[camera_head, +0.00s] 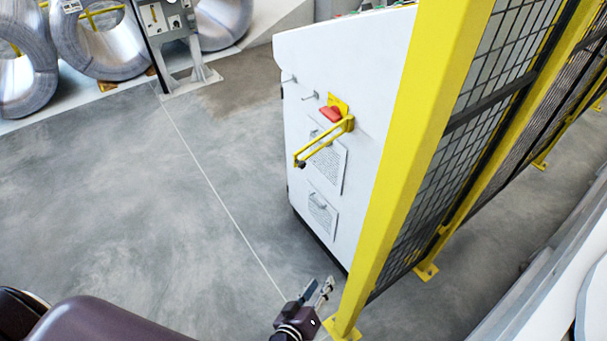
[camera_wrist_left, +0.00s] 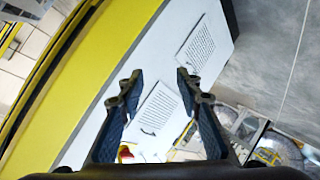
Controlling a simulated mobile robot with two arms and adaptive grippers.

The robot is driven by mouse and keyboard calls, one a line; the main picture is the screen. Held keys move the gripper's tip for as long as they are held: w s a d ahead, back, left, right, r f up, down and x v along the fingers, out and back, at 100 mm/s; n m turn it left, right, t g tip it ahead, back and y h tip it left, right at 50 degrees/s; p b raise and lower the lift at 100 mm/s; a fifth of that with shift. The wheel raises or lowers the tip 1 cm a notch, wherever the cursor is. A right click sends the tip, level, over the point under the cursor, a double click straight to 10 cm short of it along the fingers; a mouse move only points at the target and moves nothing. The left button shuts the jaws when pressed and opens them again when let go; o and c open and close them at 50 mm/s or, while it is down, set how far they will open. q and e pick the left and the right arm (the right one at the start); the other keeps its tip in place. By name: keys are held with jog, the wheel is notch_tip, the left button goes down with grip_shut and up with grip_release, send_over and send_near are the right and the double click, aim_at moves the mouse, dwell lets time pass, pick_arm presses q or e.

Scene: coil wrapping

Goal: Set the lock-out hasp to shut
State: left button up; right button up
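The lock-out hasp (camera_head: 325,141) is a yellow barred arm on the side of a white cabinet (camera_head: 300,80). It reaches out and down to the left from a yellow plate, with a dark knob at its free end. A red handle (camera_head: 331,114) sits at the plate. My left gripper (camera_head: 322,290) is low, beside the foot of the yellow post, well below the hasp and apart from it. In the left wrist view its two fingers (camera_wrist_left: 158,88) are spread with nothing between them. My right gripper is not in view.
A yellow post (camera_head: 408,150) with a mesh fence (camera_head: 450,150) stands close right of the cabinet and my left gripper. Printed sheets (camera_head: 328,165) are on the cabinet side. Wire coils (camera_head: 100,40) stand at the back left. The floor left of the cabinet is clear.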

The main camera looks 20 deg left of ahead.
pick_arm(q)
jog(key=w+a+r+n+t+y, duration=0.1)
jog(key=w+r+n+t, duration=0.15)
jog(key=r, duration=0.45)
jog(key=w+r+n+t+y, duration=0.1)
jog(key=w+r+n, duration=0.2)
jog(key=r, duration=0.4)
jog(key=n+y, duration=0.6)
jog(key=n, duration=0.4)
send_near(302, 168)
jog(key=shift+t, duration=0.45)
jog(key=x, duration=0.8)
jog(key=shift+w+a+f, duration=0.15)
jog(key=shift+f, duration=0.1)
grip_shut()
